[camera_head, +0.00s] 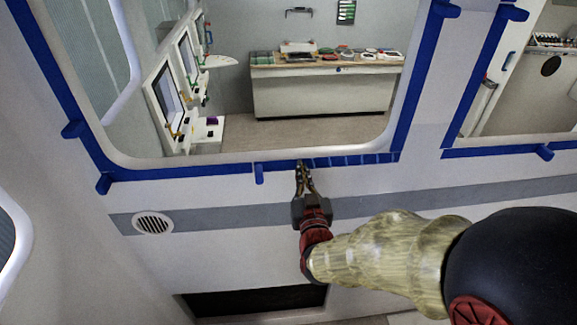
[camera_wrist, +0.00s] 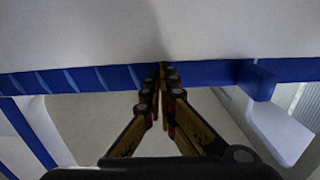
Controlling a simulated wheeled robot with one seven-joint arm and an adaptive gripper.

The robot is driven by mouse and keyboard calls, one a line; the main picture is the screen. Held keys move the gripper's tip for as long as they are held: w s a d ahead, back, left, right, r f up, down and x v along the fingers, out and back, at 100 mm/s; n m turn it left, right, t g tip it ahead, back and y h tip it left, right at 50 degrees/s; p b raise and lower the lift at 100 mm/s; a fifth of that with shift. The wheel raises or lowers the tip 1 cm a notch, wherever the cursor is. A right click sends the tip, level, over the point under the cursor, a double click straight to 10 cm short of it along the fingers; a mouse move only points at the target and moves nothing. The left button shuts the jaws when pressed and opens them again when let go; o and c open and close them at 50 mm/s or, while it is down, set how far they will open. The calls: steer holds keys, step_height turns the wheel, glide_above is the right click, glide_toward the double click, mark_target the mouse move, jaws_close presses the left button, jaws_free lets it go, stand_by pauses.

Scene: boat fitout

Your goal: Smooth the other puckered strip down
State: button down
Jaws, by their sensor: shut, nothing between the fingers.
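A blue tape strip (camera_head: 352,160) runs along the bottom edge of the large window. Its right part, from my gripper to the corner, shows several ridges like puckers. The ridged part also shows in the wrist view (camera_wrist: 85,79), on the left. The strip on the other side of my gripper (camera_head: 205,172) looks flatter, with a loose tab (camera_head: 259,173) hanging down. My gripper (camera_head: 300,166) is shut and empty, its fingertips at the strip where the ridges begin. The wrist view shows the fingertips (camera_wrist: 164,70) over the tape; I cannot tell whether they press on it.
A second taped window (camera_head: 515,152) is at the right. Blue tape tabs stick out at the corners (camera_head: 104,184). A round vent (camera_head: 153,223) and a grey band (camera_head: 230,218) are on the wall below. A workbench (camera_head: 325,92) stands beyond the window.

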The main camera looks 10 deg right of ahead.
mark_target(331, 162)
steer(key=shift+w+d+b, duration=0.1)
steer(key=shift+d+b, duration=0.9)
steer(key=shift+d, duration=0.8)
steer(key=shift+d, duration=0.3)
steer(key=shift+b, duration=0.6)
steer(key=shift+d+b, duration=1.1)
steer(key=shift+d, duration=0.65)
steer(key=shift+d, duration=0.4)
